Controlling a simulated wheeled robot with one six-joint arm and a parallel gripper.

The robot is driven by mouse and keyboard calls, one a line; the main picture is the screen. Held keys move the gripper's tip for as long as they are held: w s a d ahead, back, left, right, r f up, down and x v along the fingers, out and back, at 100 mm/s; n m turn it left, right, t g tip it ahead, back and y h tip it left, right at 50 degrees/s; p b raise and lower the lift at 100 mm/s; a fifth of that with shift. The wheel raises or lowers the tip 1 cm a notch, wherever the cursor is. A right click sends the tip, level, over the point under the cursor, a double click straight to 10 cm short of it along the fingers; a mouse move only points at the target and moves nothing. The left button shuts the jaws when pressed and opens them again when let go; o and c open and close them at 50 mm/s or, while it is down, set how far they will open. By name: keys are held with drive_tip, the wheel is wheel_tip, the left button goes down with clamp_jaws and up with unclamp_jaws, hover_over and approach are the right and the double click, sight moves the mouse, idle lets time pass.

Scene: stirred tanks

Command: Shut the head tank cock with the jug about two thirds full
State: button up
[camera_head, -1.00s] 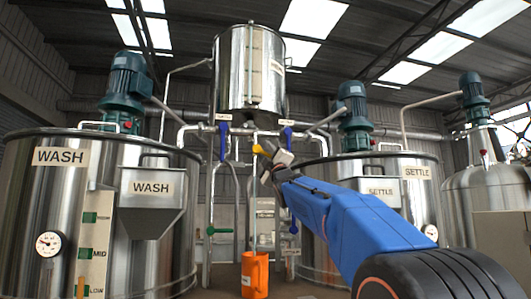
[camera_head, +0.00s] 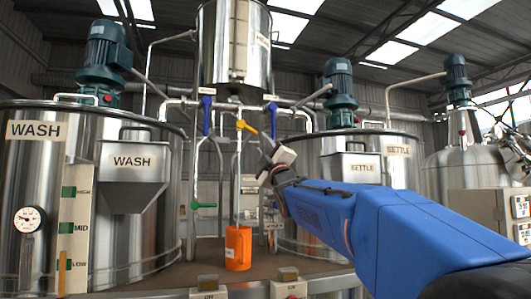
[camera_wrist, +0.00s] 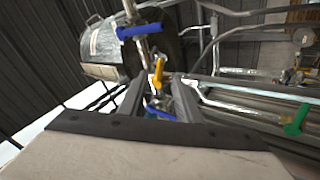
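The head tank (camera_head: 222,50) is a steel drum high in the middle. Below it, the cock with a yellow lever (camera_head: 247,127) sits on a vertical pipe; the lever slants slightly down to the right. The orange jug (camera_head: 238,250) stands upright below. A thin pale vertical line runs from the cock toward the jug; I cannot tell pipe from stream, nor read the jug's level. My gripper (camera_head: 265,148) is just right of and below the lever, apart from it. In the wrist view, my gripper (camera_wrist: 157,88) has its fingers spread, with the yellow lever (camera_wrist: 158,70) beyond the gap.
Blue-handled valves (camera_head: 206,115) and (camera_head: 273,120) flank the yellow lever. A green-handled valve (camera_head: 203,205) is lower left. The wash tank (camera_head: 150,245) stands left and the settle tank (camera_head: 330,235) right, behind my arm. Small boxes with buttons (camera_head: 208,287) are at the front.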

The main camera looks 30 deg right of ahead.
drive_tip(key=shift+v, duration=1.9)
